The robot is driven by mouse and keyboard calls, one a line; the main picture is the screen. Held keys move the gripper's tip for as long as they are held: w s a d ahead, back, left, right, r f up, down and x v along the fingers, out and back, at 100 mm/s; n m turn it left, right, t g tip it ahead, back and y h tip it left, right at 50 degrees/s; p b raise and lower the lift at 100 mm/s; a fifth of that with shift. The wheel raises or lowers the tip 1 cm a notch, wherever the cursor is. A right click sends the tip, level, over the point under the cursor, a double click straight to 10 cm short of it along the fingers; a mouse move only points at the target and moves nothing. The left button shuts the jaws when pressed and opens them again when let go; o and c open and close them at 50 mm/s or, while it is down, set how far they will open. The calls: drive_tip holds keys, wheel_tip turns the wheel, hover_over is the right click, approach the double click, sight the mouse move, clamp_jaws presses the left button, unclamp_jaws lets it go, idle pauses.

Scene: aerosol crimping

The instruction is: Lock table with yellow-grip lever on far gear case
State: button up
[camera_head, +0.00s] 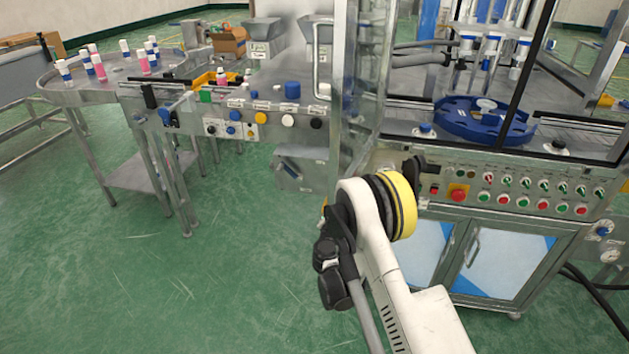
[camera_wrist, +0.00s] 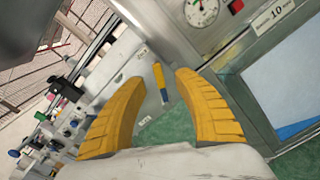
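In the wrist view my gripper (camera_wrist: 159,77) shows two yellow ribbed fingers, spread apart with nothing between their tips. Beyond the gap, apart from the fingers, a lever with a yellow grip (camera_wrist: 158,74) stands out against a grey metal face. A short blue piece (camera_wrist: 164,96) shows just below the yellow grip. In the head view my fingers cannot be made out. A grey box (camera_head: 302,172) hangs under the conveyor there, and I cannot tell whether it is the far gear case. The round steel table (camera_head: 108,79) at the left carries several bottles.
The machine's control panel (camera_head: 520,190) with buttons and its cabinet doors (camera_head: 495,266) stand right of my arm. A pressure gauge (camera_wrist: 202,10) is at the top of the wrist view. A blue rotary disc (camera_head: 452,128) sits inside the machine. Green floor (camera_head: 200,290) is clear at left front.

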drive_tip(key=shift+n, duration=0.4)
drive_tip(key=b+x, duration=0.1)
drive_tip(key=x, duration=0.2)
drive_tip(key=a+b+x, duration=0.1)
drive_tip(key=x, duration=0.2)
drive_tip(key=f+b+x, duration=0.1)
drive_tip(key=x, duration=0.3)
drive_tip(key=shift+w+a+f, duration=0.1)
drive_tip(key=shift+w+a, duration=0.15)
drive_tip(key=shift+w, duration=0.1)
clamp_jaws()
